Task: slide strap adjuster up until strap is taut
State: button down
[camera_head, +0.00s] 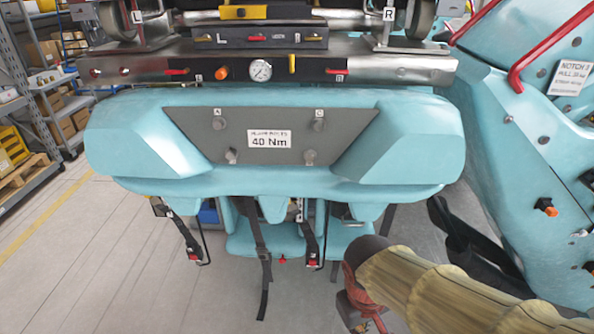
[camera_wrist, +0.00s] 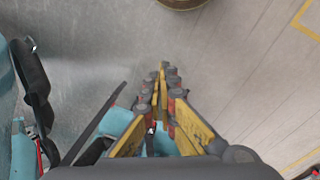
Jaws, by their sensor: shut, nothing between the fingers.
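Several black straps hang below the teal seat unit in the head view. The long middle strap (camera_head: 258,235) hangs lowest, with a dark buckle-like piece (camera_head: 263,253) partway down that may be the adjuster. Shorter straps with red ends hang to its left (camera_head: 181,230) and right (camera_head: 309,240). I cannot tell which strap is meant or how taut it is. My gripper (camera_wrist: 163,72) is shut and empty in the wrist view, pointing over the floor. A black strap (camera_wrist: 35,82) and a thin dark strap (camera_wrist: 95,122) show to its left, apart from the fingertips.
The teal seat back (camera_head: 390,120) with a grey "40 Nm" plate (camera_head: 200,125) spans the middle. A teal body with red handles (camera_head: 540,45) stands at the right, beside a loose black belt (camera_head: 470,245). Shelves (camera_head: 45,80) stand at the left. The left floor is clear.

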jog(key=s+d+r+m+t, duration=0.2)
jog(key=d+r, duration=0.1)
jog(key=r, duration=0.2)
jog(key=s+d+r+m+t+y, duration=0.1)
jog(key=s+d+r+m+t, duration=0.1)
jog(key=r, duration=0.4)
jog(key=shift+d+t, duration=0.3)
jog(key=shift+d, duration=0.15)
jog(key=shift+s+a+r, duration=0.1)
dwell(1.1)
